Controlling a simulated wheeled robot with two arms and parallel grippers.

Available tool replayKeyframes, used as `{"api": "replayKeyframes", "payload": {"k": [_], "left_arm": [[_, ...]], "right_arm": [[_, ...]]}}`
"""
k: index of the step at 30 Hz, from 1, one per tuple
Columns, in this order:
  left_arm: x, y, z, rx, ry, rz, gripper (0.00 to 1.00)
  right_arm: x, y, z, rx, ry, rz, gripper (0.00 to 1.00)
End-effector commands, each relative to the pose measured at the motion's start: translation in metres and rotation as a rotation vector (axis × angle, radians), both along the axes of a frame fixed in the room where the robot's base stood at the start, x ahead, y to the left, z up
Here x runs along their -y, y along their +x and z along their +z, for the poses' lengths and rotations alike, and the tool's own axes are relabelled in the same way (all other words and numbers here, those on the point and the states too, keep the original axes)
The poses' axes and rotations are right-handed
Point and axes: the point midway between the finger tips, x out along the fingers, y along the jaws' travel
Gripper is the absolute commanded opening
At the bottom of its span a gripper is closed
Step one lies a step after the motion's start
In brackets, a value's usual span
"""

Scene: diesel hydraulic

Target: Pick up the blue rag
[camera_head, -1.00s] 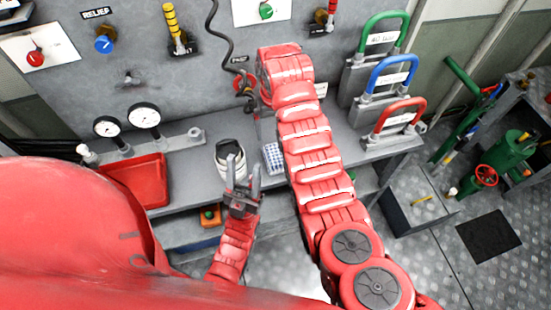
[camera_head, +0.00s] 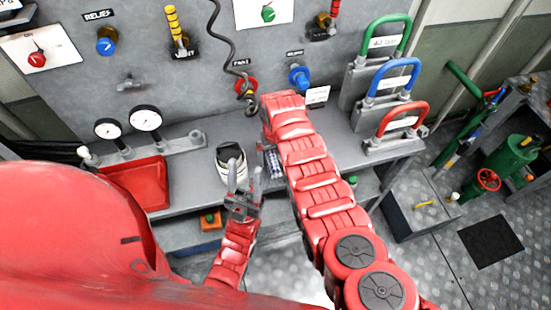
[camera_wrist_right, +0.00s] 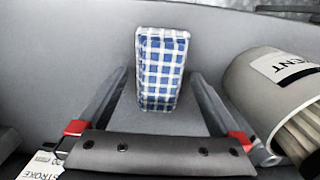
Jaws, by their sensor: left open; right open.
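The blue rag (camera_wrist_right: 161,68) is a folded blue-and-white checked cloth on the grey bench, seen in the right wrist view. In the head view the rag (camera_head: 273,164) is partly covered by my right arm. My right gripper (camera_wrist_right: 160,82) is open, its two fingers on either side of the rag with gaps; I cannot tell its height above the bench. My left gripper (camera_head: 243,182) is open and empty at the bench's front edge, in front of the white-and-black container.
A labelled pale container (camera_wrist_right: 285,90) stands close to the right of my right gripper in its wrist view. In the head view, a red tray (camera_head: 140,183) lies left on the bench. Coloured handles (camera_head: 402,118) stand at right, and a blue knob (camera_head: 299,76) sticks out behind.

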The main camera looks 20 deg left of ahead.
Motion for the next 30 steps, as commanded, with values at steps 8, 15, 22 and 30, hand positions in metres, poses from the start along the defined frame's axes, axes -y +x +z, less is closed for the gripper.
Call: {"api": "replayKeyframes", "payload": {"k": [8,15,22,30], "left_arm": [[0.0000,-0.0001,0.0013,0.000,0.000,0.000,0.50],[0.0000,0.0000,0.0012,0.000,0.000,0.000,0.50],[0.0000,0.0000,0.0013,0.000,0.000,0.000,0.50],[0.0000,-0.0001,0.0013,0.000,0.000,0.000,0.50]], "right_arm": [[0.0009,-0.0014,-0.0079,-0.002,-0.002,0.001,1.00],[0.0008,-0.0011,-0.0075,-0.001,-0.002,0.001,0.84],[0.0007,-0.0009,-0.0073,-0.001,-0.002,0.001,0.42],[0.0007,-0.0009,-0.0071,0.000,-0.001,0.001,0.21]]}}
